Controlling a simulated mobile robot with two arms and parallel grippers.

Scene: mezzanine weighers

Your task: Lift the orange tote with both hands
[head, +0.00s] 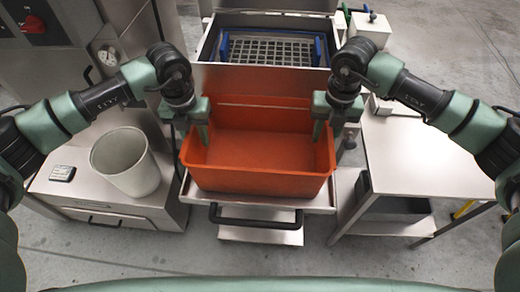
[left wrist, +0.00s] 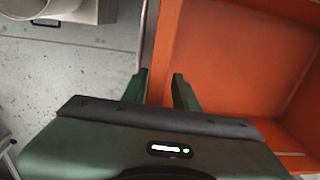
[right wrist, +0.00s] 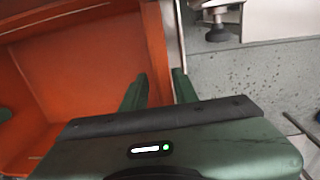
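The orange tote (head: 262,178) is empty and sits level on a steel shelf (head: 262,203) in the middle of the head view. My left gripper (head: 194,134) is at its left wall, one finger inside and one outside. In the left wrist view the tote wall (left wrist: 160,60) runs between the spread fingers (left wrist: 160,90), with gaps showing. My right gripper (head: 329,130) is at the right wall in the same way. In the right wrist view the wall (right wrist: 153,50) lies between spread fingers (right wrist: 158,92). Both grippers are open.
A black handle (head: 256,222) is at the shelf's front. A pale bin (head: 125,163) and a small display (head: 62,173) stand on the left cabinet. A steel table (head: 420,155) is on the right. A blue-edged grid tray (head: 270,48) lies behind the tote.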

